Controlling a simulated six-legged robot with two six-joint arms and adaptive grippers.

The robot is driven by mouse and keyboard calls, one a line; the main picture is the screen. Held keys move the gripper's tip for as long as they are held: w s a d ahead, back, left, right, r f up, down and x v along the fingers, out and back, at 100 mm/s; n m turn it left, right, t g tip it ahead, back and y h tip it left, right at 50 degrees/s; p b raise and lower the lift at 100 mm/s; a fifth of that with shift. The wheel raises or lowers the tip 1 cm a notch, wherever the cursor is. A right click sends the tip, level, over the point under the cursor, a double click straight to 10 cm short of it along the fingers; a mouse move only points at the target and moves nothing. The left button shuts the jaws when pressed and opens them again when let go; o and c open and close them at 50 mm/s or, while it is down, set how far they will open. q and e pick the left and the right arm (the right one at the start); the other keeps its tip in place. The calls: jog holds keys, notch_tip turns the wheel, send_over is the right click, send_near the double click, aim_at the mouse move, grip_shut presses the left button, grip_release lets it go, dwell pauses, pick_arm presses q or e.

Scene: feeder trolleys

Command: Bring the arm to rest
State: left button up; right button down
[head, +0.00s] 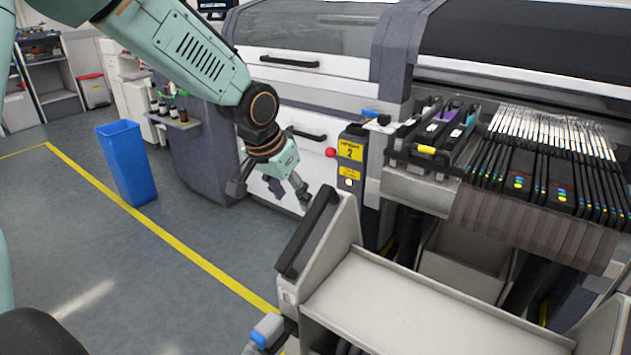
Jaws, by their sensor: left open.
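My left arm comes in from the upper left, and its gripper (272,193) hangs in front of the machine's white drawers. The gripper is open, with its fingers spread and nothing between them. It is above and behind the black handle of the feeder trolley, apart from it as far as I can see. The feeder trolley (385,305) stands at the lower right with a bare, empty top shelf.
The machine's feeder bank (545,165) holds many black feeders at the right. A yellow-labelled post (350,165) with a red button stands behind the trolley. A blue bin (126,165) stands at the left. The grey floor between bin and trolley is clear, crossed by a yellow line.

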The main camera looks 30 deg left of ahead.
pick_arm(q)
jog(key=d+f+n+t+h, duration=0.1)
jog(key=d+f+t, duration=0.2)
jog(key=d, duration=0.3)
jog(key=s+d+f+n+g, duration=0.1)
jog(key=s+f, duration=0.3)
jog(key=f, duration=0.2)
jog(key=s+d+f+g, duration=0.1)
jog(key=s+f, duration=0.3)
jog(key=f, duration=0.2)
jog(key=s+f+g, duration=0.2)
jog(key=s+f, duration=0.2)
jog(key=s, duration=0.5)
jog(key=s+f+g+y, duration=0.1)
jog(key=s+f, duration=0.4)
jog(key=s, duration=0.4)
jog(key=s+d+f+g, duration=0.1)
jog(key=s+f+g, duration=0.1)
jog(key=s+f, duration=0.3)
jog(key=s, duration=0.4)
jog(key=shift+f+g+y, duration=0.2)
jog(key=shift+g+y, duration=0.1)
jog(key=shift+w, duration=0.1)
jog(key=shift+c, duration=0.3)
